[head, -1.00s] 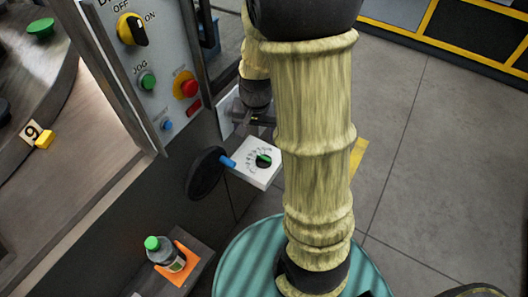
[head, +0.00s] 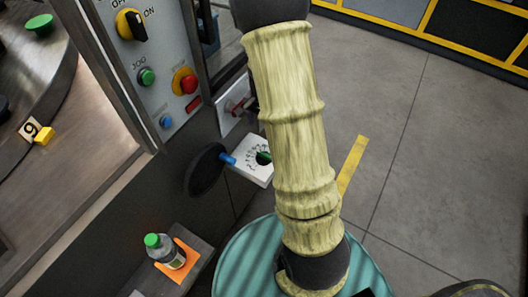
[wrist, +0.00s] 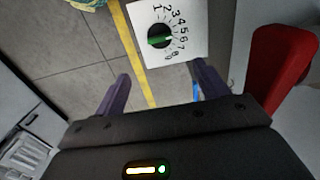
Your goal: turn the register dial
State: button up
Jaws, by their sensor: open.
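The register dial (wrist: 161,38) is a dark knob with a green pointer bar on a white plate with numbers around it. In the wrist view it sits at the top, a little beyond my fingertips, and its green bar lies near level. In the head view the dial (head: 264,158) is partly hidden by my arm, and its white plate (head: 250,166) sticks out from the machine's side. My gripper (wrist: 162,84) is open, with two purple fingers apart and nothing between them. It is not touching the dial. The gripper is hidden behind my arm in the head view.
A black handwheel with a blue handle (head: 228,159) stands just left of the dial plate. A red part (wrist: 285,70) is close on the right in the wrist view.

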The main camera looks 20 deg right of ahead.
aim_at(264, 156)
notch_tip(264, 156, down, 16)
jog(key=shift+r+b, duration=0.25)
jog(key=shift+b, duration=0.45)
jog(key=c, duration=1)
